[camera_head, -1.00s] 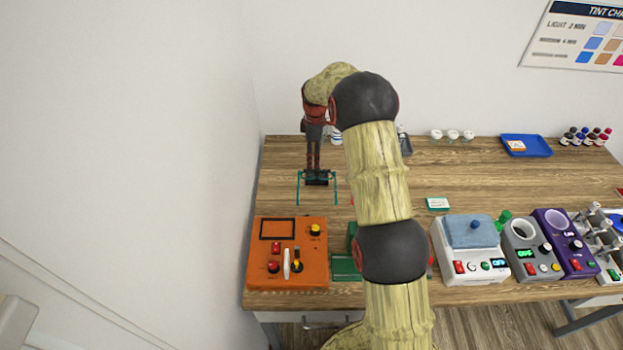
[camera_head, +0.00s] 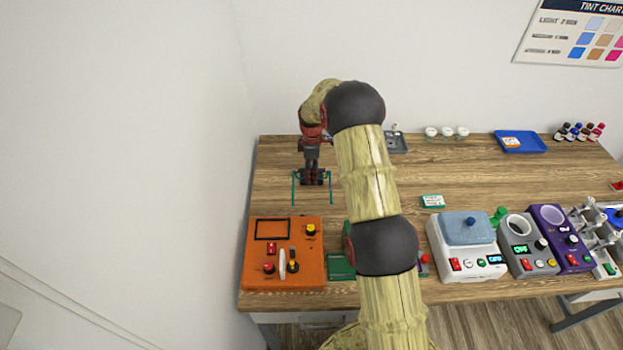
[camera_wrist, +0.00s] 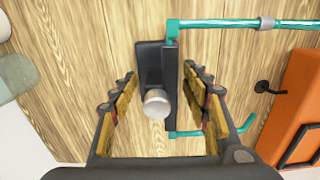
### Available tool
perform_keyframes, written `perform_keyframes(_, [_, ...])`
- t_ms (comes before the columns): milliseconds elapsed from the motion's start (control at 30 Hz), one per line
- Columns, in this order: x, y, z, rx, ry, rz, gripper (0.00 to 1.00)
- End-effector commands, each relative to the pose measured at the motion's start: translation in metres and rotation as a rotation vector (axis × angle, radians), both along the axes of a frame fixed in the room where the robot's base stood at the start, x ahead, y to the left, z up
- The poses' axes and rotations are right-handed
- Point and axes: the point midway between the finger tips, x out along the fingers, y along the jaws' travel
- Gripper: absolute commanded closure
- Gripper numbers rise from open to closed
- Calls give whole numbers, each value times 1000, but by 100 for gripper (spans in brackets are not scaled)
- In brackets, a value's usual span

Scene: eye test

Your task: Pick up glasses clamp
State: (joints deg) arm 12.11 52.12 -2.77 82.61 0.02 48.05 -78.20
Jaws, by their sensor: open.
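The glasses clamp is a black block (camera_wrist: 171,90) with a silver round knob (camera_wrist: 156,104) and thin teal rods (camera_wrist: 245,23). In the wrist view the block lies between my open fingers, with a gap on each side, and the rods run off to the right. In the head view its teal rods (camera_head: 331,188) stand out on both sides of my gripper (camera_head: 311,177) at the table's left part. My gripper is right above or around the block there; the block is mostly hidden by it.
An orange control box (camera_head: 262,270) sits in front of the clamp, close by. A grey tray (camera_head: 397,144) and white cups (camera_head: 446,132) are farther back. Several devices, such as a white one (camera_head: 466,262), line the front right. The table middle (camera_head: 480,185) is mostly clear.

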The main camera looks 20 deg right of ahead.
Motion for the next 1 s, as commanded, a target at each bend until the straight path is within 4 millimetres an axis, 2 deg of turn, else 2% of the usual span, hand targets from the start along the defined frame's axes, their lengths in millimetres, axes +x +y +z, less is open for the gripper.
perform_keyframes(200, [0, 0, 0, 0, -1, 0, 54])
perform_keyframes(1000, [0, 0, 0, 0, 0, 0, 100])
